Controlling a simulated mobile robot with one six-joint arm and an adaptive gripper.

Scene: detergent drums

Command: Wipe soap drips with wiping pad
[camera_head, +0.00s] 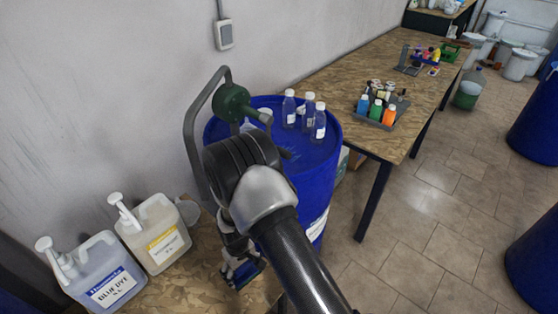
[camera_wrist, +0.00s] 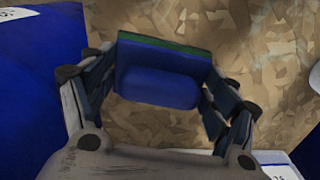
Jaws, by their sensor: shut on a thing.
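My gripper (camera_wrist: 158,88) is shut on a blue wiping pad (camera_wrist: 160,84) with a thin green layer along its far edge. In the head view my gripper (camera_head: 238,258) is low beside the blue drum, over the chipboard surface (camera_head: 185,290), and the wiping pad (camera_head: 245,272) shows partly below it. In the wrist view the pad lies in front of bare chipboard; I cannot tell whether it touches. The blue drum (camera_head: 325,150) has a hand pump (camera_head: 237,103) on top. I cannot make out soap drips for certain; my arm hides part of the drum.
Two pump jugs, one blue-labelled (camera_head: 105,280) and one yellow-labelled (camera_head: 155,235), stand left of my gripper. Several small clear bottles (camera_head: 308,108) stand on the drum. A long chipboard table (camera_head: 335,85) holds a tray of coloured bottles (camera_head: 375,122).

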